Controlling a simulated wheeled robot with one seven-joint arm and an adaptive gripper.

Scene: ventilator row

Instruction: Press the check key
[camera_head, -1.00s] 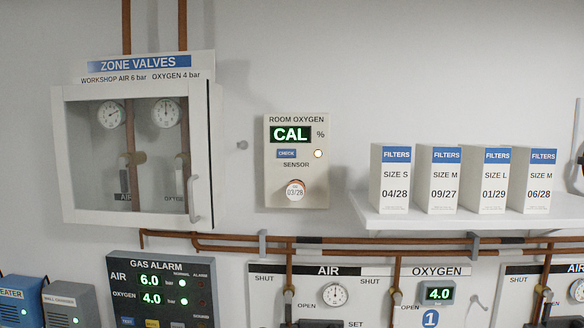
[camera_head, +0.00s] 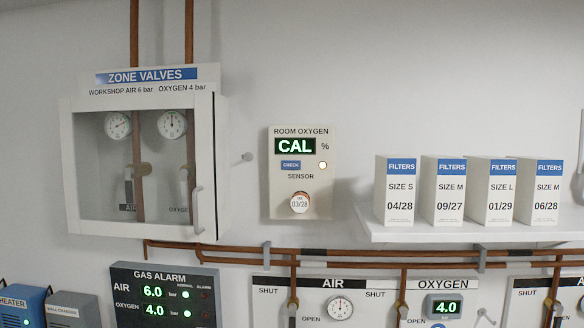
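The check key (camera_head: 291,165) is a small blue key labelled CHECK on the cream room oxygen monitor (camera_head: 315,208), which hangs on the wall near the picture's middle. The monitor's display (camera_head: 295,146) reads CAL in green, with a % sign beside it. A small lamp (camera_head: 323,165) right of the key glows pale. Below, a round sensor cap (camera_head: 300,202) is marked 03/28. My gripper is not in view, and nothing covers the key.
The zone valves cabinet (camera_head: 68,160), with its glass door and handle, hangs left of the monitor. A small peg (camera_head: 243,157) sticks out between them. A shelf (camera_head: 450,233) with filter boxes (camera_head: 452,190) is at right. Copper pipes, a gas alarm panel (camera_head: 128,292) and gauges are below.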

